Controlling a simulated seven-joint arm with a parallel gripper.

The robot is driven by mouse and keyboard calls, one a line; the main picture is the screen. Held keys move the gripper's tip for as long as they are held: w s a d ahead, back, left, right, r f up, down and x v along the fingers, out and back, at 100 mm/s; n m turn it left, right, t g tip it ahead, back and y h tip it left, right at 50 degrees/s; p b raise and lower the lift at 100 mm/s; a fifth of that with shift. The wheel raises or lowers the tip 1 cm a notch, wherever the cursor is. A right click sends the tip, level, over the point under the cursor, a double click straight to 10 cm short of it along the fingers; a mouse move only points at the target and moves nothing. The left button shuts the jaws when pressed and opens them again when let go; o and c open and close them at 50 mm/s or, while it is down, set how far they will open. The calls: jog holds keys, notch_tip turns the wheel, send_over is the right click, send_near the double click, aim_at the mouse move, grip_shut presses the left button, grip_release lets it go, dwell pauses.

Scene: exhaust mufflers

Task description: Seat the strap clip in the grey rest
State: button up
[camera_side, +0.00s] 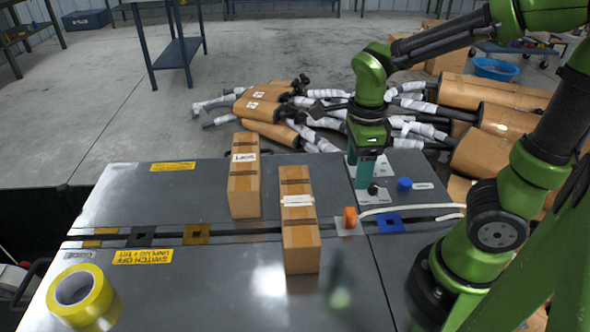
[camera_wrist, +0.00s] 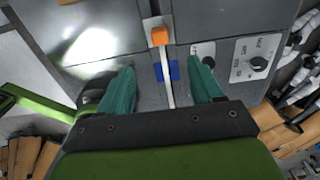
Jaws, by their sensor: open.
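An orange block, which looks like the strap clip (camera_side: 349,217), stands at a small grey square plate, likely the grey rest (camera_side: 343,230). A white strap (camera_side: 420,209) runs from it to the right across the table. In the wrist view the orange clip (camera_wrist: 159,36) is at the top centre, over the pale plate (camera_wrist: 154,21), with the strap (camera_wrist: 167,88) running towards me. I cannot tell whether the clip is fully seated. My gripper (camera_side: 359,172) is open and empty above the table, behind the clip; its teal fingers (camera_wrist: 162,75) appear either side of the strap in the wrist view.
Two strapped cardboard boxes (camera_side: 300,240) (camera_side: 244,190) stand left of the clip. A blue square (camera_side: 386,222), a blue knob (camera_side: 404,184) and a black-knob panel (camera_side: 374,196) are right. Yellow tape (camera_side: 80,295) lies front left. Wrapped mufflers lie behind. The front middle is clear.

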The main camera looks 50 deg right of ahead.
jog(key=shift+r, duration=1.6)
jog(key=a+r+n+t+y, duration=0.1)
jog(key=a+r+n+t, duration=0.1)
jog(key=n, duration=0.9)
jog(key=s+a+r+n+t+y, duration=0.1)
jog(key=r+n+t, duration=0.3)
jog(key=n, duration=0.8)
jog(key=shift+s+a+r+t, duration=0.2)
jog(key=shift+s+a+t, duration=0.05)
jog(key=shift+a+t, duration=0.4)
